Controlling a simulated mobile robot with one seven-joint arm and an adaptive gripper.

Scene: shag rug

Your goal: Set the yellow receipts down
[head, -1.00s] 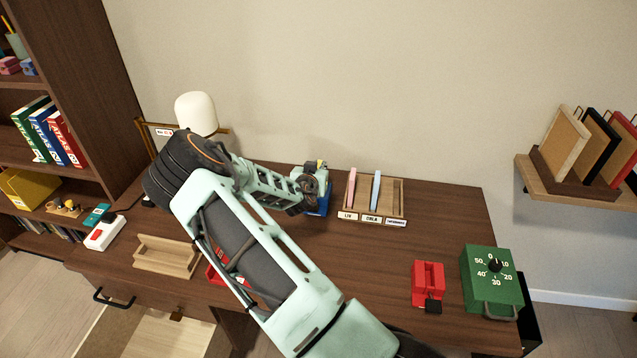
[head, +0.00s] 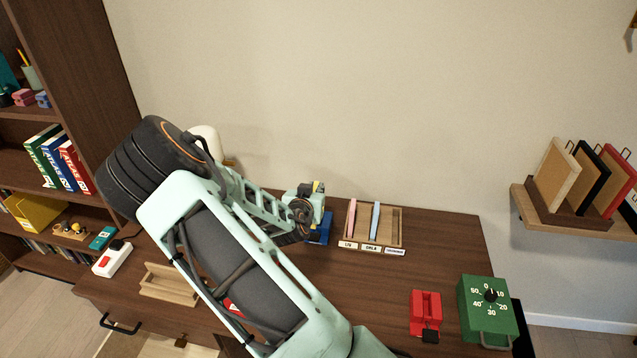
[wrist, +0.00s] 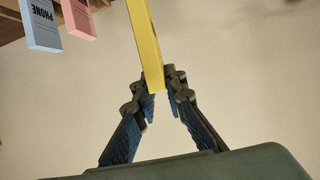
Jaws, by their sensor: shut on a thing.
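In the wrist view the yellow receipts (wrist: 147,45) show as a narrow upright strip, with its lower end between my fingertips. My gripper (wrist: 155,90) is shut on this strip. In the head view my gripper (head: 318,188) is just left of the wooden rack, above a blue holder (head: 320,232), with a bit of yellow showing at it. The wooden rack (head: 390,238) has a pink piece in its left slot (head: 351,218) and a light blue piece in its middle slot (head: 374,220). Its right slot looks empty. Name labels line its front.
A red device (head: 425,312) and a green timer box (head: 488,308) stand at the desk's right. A small wooden tray (head: 168,285) and a white box with a red switch (head: 112,260) are at the left. My arm hides the desk's middle. Bare desk lies right of the rack.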

